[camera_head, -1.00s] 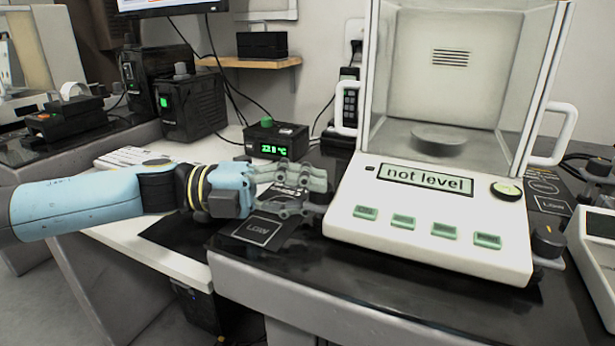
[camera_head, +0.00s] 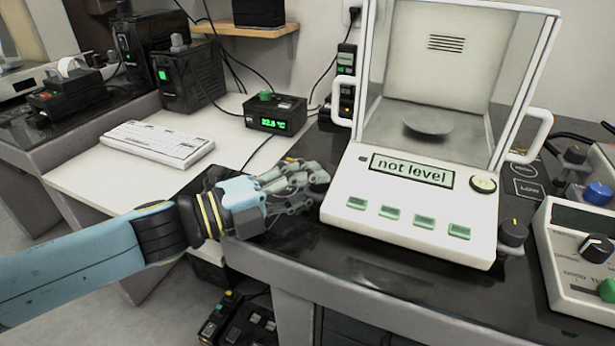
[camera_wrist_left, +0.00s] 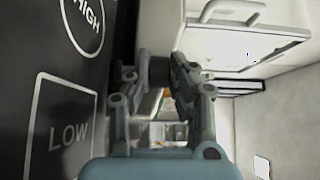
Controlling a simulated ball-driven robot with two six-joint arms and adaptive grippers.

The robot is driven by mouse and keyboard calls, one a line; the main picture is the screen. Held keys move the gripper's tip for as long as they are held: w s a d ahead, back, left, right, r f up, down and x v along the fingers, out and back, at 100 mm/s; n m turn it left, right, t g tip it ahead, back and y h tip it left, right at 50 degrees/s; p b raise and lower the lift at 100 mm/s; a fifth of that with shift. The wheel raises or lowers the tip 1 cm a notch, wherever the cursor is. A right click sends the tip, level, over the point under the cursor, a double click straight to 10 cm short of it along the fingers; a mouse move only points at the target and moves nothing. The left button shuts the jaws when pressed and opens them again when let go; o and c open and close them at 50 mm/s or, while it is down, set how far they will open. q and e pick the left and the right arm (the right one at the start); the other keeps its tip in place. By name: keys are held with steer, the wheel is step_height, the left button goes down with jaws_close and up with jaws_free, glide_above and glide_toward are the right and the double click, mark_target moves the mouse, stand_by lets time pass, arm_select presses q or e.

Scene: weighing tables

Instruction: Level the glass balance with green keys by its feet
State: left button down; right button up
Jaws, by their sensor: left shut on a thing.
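The glass balance (camera_head: 375,222) with green keys stands at right centre in the head view. Its display (camera_head: 411,171) reads "not level". A round yellowish bubble level (camera_head: 483,184) sits right of the display; its bubble is too small to judge. The front right foot (camera_head: 512,234) is a dark knob with an orange mark. My left gripper (camera_head: 312,183) is at the balance's front left corner, shut on the front left foot, which its fingers mostly hide. In the left wrist view, my fingers (camera_wrist_left: 160,95) close around this dark foot (camera_wrist_left: 160,70). My right gripper is not in view.
The balance stands on a black table top (camera_head: 370,275). A white device with knobs (camera_head: 575,250) is close on its right. A small box with a green readout (camera_head: 275,113) and a white keyboard (camera_head: 158,144) lie to the left on a white table.

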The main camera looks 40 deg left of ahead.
arm_select(q)
steer(key=shift+f, duration=0.1)
steer(key=c, duration=1.2)
jaws_free()
steer(key=shift+s, duration=0.1)
steer(key=v, duration=1.2)
steer(key=shift+a, duration=0.1)
